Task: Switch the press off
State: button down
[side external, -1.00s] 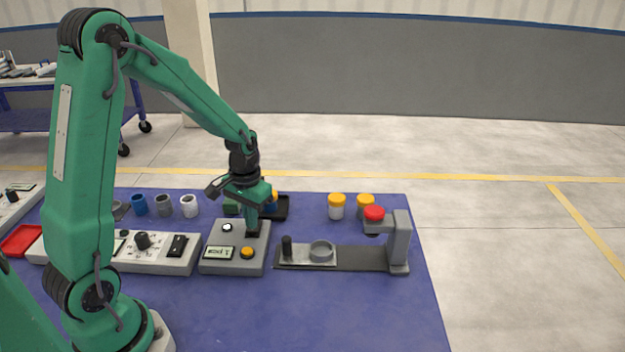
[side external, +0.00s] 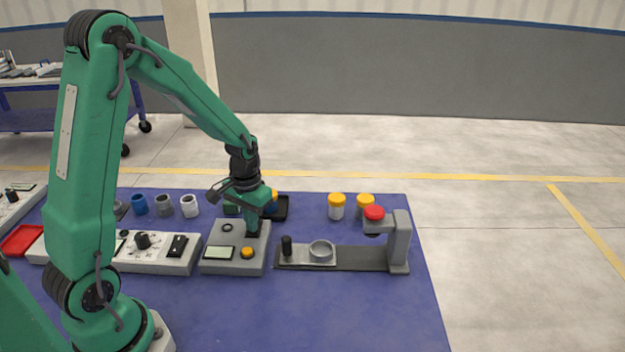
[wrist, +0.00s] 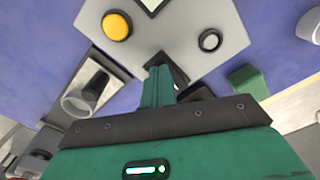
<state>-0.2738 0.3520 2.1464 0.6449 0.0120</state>
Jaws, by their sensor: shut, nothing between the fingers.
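A grey control box (side external: 222,267) stands on the blue table with a blank display (side external: 219,253), a yellow button (side external: 247,253) and a dark round lamp (side external: 227,228). My gripper (side external: 252,229) is shut and empty, its tips down at the black switch at the back right of the box. In the wrist view the closed fingers (wrist: 160,76) partly cover that black switch (wrist: 180,74); whether they touch it is unclear. The press stand (side external: 399,245) with a red top (side external: 374,213) stands to the right on a dark base.
A white panel (side external: 155,265) with a dial and black rocker is left of the box. Blue, grey and white cups (side external: 189,206) stand behind it. Two yellow-capped jars (side external: 337,206) stand at the back. The front right of the table is clear.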

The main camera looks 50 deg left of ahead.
jog(key=shift+r, duration=0.15)
notch_tip(320, 180, up, 7)
dwell(1.1)
jog(key=s+d+r+m+t, duration=0.3)
jog(key=s+d+r+t, duration=0.2)
jog(key=s+d+r, duration=0.5)
jog(key=shift+s+r+t, duration=0.3)
jog(key=shift+s+r, duration=1.35)
jog(key=shift+s, duration=0.05)
dwell(0.4)
